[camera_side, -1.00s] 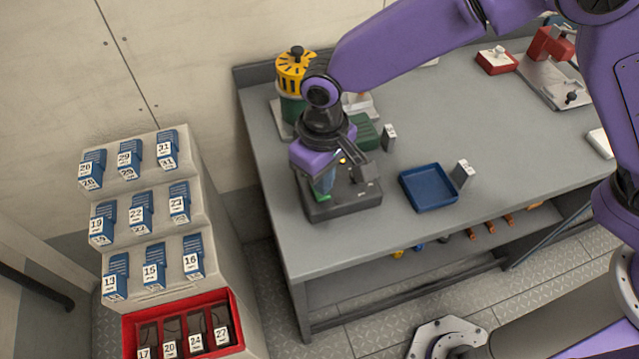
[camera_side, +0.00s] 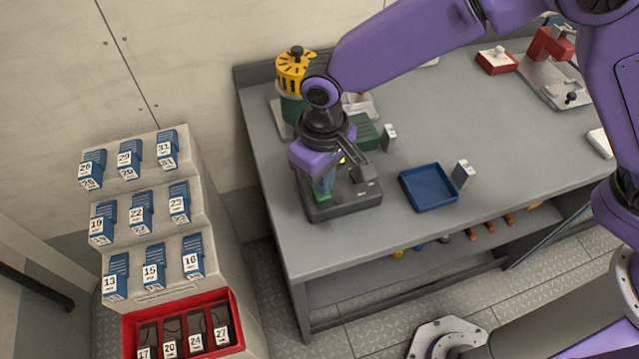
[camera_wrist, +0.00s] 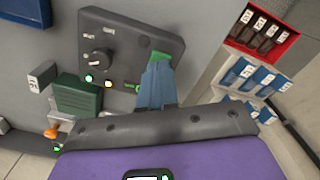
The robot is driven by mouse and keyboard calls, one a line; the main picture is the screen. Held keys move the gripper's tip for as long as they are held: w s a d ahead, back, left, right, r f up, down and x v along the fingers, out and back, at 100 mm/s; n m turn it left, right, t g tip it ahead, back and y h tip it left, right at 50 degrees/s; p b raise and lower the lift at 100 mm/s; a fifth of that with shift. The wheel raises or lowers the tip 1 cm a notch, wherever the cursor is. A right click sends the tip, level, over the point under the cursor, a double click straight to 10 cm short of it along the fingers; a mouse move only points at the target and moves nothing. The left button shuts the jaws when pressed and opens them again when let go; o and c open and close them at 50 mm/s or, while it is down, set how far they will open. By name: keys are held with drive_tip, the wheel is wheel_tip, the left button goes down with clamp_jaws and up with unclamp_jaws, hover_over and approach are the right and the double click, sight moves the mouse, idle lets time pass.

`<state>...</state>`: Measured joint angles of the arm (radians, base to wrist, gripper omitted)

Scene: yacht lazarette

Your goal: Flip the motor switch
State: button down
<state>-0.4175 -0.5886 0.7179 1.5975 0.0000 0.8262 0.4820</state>
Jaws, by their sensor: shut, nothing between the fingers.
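A dark grey control box (camera_side: 345,203) sits near the left front corner of the workbench. In the wrist view its face (camera_wrist: 125,30) carries a black rotary knob (camera_wrist: 100,60), a lit yellow lamp (camera_wrist: 107,82), a lit whitish-green lamp (camera_wrist: 88,77) and a small green part (camera_wrist: 132,87). I cannot read its labels, nor tell which control is the motor switch. My gripper (camera_side: 322,196) points down at the left part of the box. Its blue, green-tipped fingers (camera_wrist: 158,60) are shut and empty, close to the face, right of the knob. Contact is unclear.
A green machine with a yellow slotted top (camera_side: 295,75) stands behind my gripper. A blue tray (camera_side: 430,187) and small tag blocks (camera_side: 463,173) lie to the right. A stepped rack with blue numbered pieces (camera_side: 150,215) stands left of the bench.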

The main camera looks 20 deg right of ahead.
drive_tip(key=shift+f, duration=1)
idle(0.6)
drive_tip(key=shift+r, duration=3.55)
drive_tip(key=shift+d+r, duration=0.15)
drive_tip(key=shift+d, duration=0.15)
drive_tip(key=s+d+r+n, duration=0.2)
drive_tip(key=s+d, duration=0.4)
drive_tip(key=d, duration=0.6)
drive_tip(key=s+d+r+n, duration=0.1)
drive_tip(key=s+d+n, duration=0.1)
drive_tip(key=s+d, duration=0.4)
drive_tip(key=s+d+r+n, duration=0.2)
drive_tip(key=s+d, duration=0.4)
drive_tip(key=d, duration=1.1)
drive_tip(key=shift+s+d+r+n, duration=0.3)
drive_tip(key=shift+s+r, duration=0.05)
